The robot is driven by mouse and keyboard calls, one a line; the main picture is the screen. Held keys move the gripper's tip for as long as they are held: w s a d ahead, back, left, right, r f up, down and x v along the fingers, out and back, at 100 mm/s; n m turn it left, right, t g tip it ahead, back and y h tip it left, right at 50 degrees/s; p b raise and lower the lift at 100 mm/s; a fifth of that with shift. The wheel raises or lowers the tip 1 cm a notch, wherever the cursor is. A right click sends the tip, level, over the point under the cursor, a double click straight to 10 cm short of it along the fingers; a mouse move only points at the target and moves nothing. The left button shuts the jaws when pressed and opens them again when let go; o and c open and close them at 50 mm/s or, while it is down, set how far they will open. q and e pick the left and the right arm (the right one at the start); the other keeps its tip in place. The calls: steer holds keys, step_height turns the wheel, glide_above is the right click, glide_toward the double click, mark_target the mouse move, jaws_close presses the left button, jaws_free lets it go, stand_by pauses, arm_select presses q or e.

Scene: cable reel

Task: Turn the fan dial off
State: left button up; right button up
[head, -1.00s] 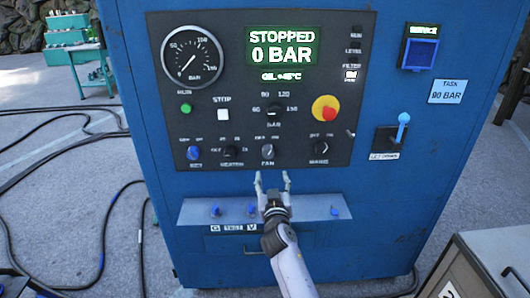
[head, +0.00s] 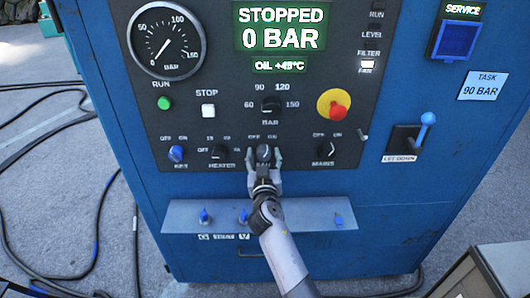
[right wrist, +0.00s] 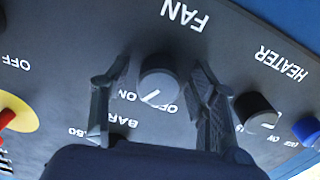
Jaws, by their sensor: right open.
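The fan dial (head: 264,153) is a round dark grey knob with a white pointer line, low on the black control panel (head: 205,105). In the right wrist view the fan dial (right wrist: 160,87) sits between my open fingers, under the upside-down FAN label. Its pointer lies between the ON and OFF marks, and I cannot tell exactly which it points at. My right gripper (head: 264,160) is open, with a finger on each side of the dial; it also shows in the right wrist view (right wrist: 158,85). A gap shows beside the dial. My left gripper is not in view.
The heater dial (head: 221,152) is close on the left, the mains dial (head: 325,150) on the right. The bar selector (head: 271,106) and red emergency button (head: 334,103) are above. A shelf (head: 180,213) with blue valves juts out below. The display reads STOPPED, 0 BAR.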

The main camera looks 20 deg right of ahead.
steer(key=shift+s, duration=0.1)
steer(key=shift+c, duration=0.6)
steer(key=c, duration=1)
